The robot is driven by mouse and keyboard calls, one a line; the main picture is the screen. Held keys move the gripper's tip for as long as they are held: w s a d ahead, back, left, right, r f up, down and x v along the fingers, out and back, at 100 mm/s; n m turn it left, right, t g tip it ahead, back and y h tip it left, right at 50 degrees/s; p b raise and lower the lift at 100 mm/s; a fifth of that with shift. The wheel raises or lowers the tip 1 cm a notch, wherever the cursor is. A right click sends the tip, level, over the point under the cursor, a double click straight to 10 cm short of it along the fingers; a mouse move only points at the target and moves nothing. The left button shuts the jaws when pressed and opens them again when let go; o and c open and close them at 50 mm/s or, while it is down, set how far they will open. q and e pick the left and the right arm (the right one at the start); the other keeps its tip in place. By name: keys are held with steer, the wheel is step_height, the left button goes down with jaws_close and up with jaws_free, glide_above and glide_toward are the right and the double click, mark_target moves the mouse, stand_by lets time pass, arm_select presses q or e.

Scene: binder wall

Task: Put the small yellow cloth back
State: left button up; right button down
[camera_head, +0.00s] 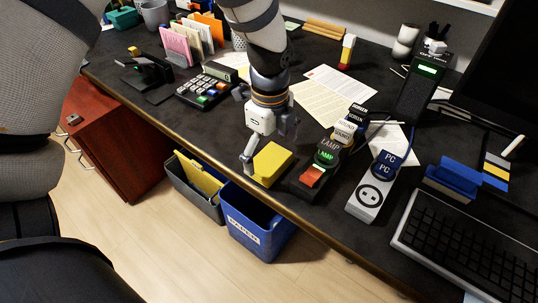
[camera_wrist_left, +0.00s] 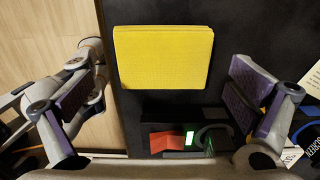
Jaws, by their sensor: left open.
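The small yellow cloth (camera_head: 271,163) lies folded flat on the dark desk, close to its front edge. It also shows in the left wrist view (camera_wrist_left: 163,57), at the top middle. My left gripper (camera_head: 266,147) points down at the cloth from above. In the left wrist view its fingers stand wide apart on either side, with nothing between the pads. I cannot tell whether a fingertip touches the cloth. My right gripper is not in view.
A device with a red switch (camera_head: 312,176) and LAMP tag stands right of the cloth. A white socket strip (camera_head: 368,197) is further right. A blue PAPER bin (camera_head: 257,223) and a grey bin (camera_head: 208,204) holding something yellow stand below. A calculator (camera_head: 206,88) lies left.

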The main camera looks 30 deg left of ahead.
mark_target(270, 160)
arm_select(q)
step_height(270, 160, up, 10)
steer(key=shift+p, duration=0.4)
